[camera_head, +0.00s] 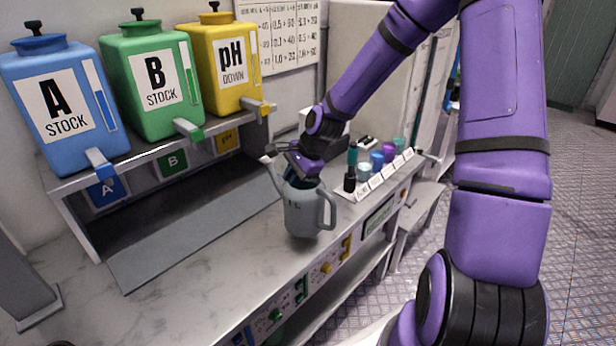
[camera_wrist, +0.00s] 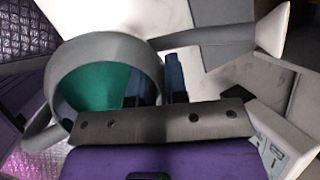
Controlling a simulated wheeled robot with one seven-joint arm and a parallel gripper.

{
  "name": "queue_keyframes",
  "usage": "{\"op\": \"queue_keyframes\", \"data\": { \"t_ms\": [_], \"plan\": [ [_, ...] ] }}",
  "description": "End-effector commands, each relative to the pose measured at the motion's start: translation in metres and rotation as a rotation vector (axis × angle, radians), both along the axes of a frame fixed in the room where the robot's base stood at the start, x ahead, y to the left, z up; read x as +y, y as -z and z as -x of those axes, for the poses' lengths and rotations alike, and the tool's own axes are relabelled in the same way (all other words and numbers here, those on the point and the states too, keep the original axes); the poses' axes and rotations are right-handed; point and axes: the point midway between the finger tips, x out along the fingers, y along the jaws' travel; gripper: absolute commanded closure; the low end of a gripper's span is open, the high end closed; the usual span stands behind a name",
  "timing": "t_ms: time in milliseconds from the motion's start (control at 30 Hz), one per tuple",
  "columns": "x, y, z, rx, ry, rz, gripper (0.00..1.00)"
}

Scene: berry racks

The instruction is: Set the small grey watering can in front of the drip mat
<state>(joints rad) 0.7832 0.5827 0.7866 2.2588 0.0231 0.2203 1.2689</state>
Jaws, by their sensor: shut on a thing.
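The small grey watering can (camera_head: 303,212) is upright over the right part of the counter, near its front edge, spout to the left and handle to the right. I cannot tell whether its base touches the counter. My gripper (camera_head: 298,178) is shut on its rim from above. In the wrist view, my gripper (camera_wrist: 157,85) has one finger inside the can and one outside; the can (camera_wrist: 110,47) shows a teal inside and its spout points right. The drip mat looks to be the flat grey sheet (camera_head: 180,250) below the jug shelf, left of the can.
Blue A (camera_head: 95,80), green B (camera_head: 135,60) and yellow pH (camera_head: 205,45) jugs stand on a raised shelf behind the mat, spouts forward. Small coloured bottles (camera_head: 377,162) stand in a rack right of the can. The marble counter (camera_head: 215,285) is clear in front of the mat.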

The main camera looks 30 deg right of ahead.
Motion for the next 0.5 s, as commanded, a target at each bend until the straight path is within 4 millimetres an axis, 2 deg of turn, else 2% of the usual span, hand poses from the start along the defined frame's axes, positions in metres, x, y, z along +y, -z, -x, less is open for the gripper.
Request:
{"op": "queue_keyframes", "data": {
  "t_ms": [33,300,500],
  "plan": [
    [0.009,0.0,-0.004,-0.002,-0.006,0.001,1.0],
    [0.042,0.004,-0.02,-0.001,-0.004,-0.001,1.0],
    [0.057,0.005,-0.028,-0.002,-0.002,0.001,1.0]
  ]
}}
